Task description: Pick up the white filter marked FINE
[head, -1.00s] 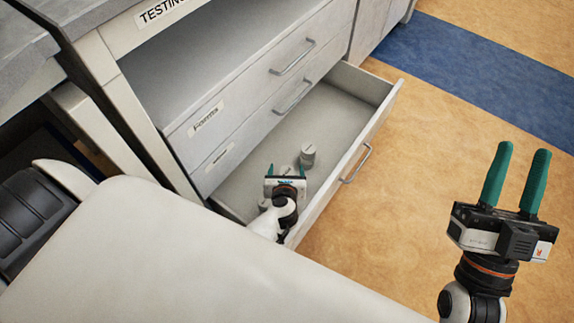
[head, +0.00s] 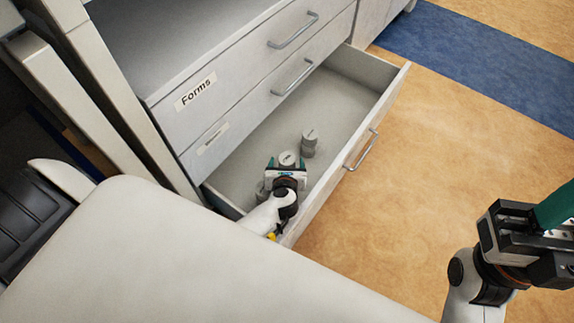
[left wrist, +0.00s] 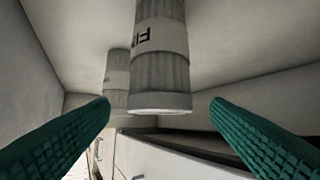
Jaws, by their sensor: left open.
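The filter whose partly visible label begins "FI" (left wrist: 160,75) is a grey-white ribbed cylinder with a pale band. It appears in the middle of the left wrist view, between and beyond the two green fingers. My left gripper (head: 286,163) is open inside the drawer, close to a filter (head: 287,158) in the head view. Contact cannot be told. Another filter (head: 309,140) stands just beyond, to the right; its label is too small to read. My right gripper (head: 545,222) is at the right edge, away from the filters, its fingers partly cut off.
The open drawer (head: 335,105) has free floor toward its far end. Its front panel (head: 345,165) rises beside my left arm. A closed drawer marked Forms (head: 235,85) sits above. Another filter (head: 262,190) is partly hidden left of my gripper. A second filter (left wrist: 117,78) shows behind the central one.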

